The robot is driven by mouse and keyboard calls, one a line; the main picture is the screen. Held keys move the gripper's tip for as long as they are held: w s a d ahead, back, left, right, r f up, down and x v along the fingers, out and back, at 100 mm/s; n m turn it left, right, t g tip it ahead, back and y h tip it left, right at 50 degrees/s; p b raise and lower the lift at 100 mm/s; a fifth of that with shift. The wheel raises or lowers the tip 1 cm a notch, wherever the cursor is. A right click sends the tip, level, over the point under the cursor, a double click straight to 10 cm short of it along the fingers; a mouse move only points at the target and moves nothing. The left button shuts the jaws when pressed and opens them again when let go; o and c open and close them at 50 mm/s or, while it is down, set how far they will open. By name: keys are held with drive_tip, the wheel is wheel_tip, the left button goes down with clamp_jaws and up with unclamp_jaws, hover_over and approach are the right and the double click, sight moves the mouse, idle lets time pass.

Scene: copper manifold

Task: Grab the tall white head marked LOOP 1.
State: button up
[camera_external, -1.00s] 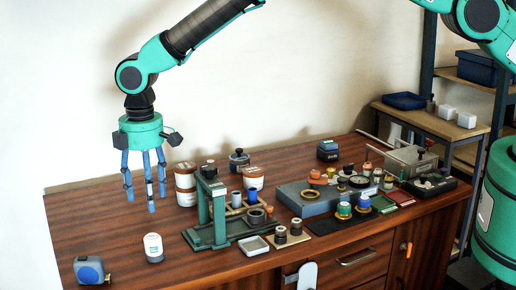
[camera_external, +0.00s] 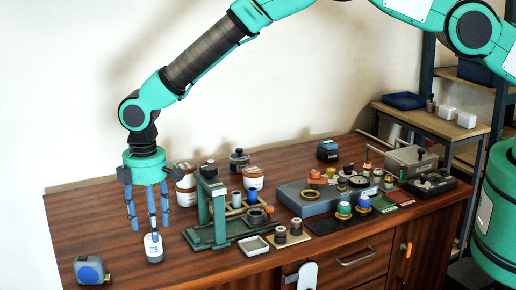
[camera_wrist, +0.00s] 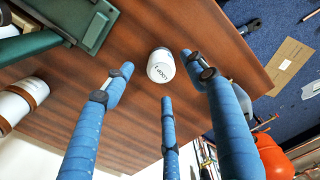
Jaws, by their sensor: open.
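The white head marked LOOP 1 (camera_external: 153,249) is a white cylinder with dark lettering, upright on the wooden table at the front left. My gripper (camera_external: 150,220) has several blue fingers, spread apart and empty. It hangs pointing down just above and slightly behind the head, and one finger overlaps the head in the external view. In the wrist view, the head lies ahead of the fingertips, between the left and right fingers. Contact between finger and head cannot be told.
A blue tape measure (camera_external: 90,270) lies left of the head. A green press-like stand (camera_external: 208,238) stands to its right, with a white-and-brown jar (camera_external: 186,190) behind. A small white tray (camera_external: 253,246) lies farther right. The table's front edge is close by.

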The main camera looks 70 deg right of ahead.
sight(154, 247)
drive_tip(key=shift+f, duration=0.3)
drive_tip(key=shift+a+f+b, duration=0.1)
drive_tip(key=shift+f+b, duration=0.25)
drive_tip(key=shift+f, duration=2.15)
drive_tip(key=c, duration=1.3)
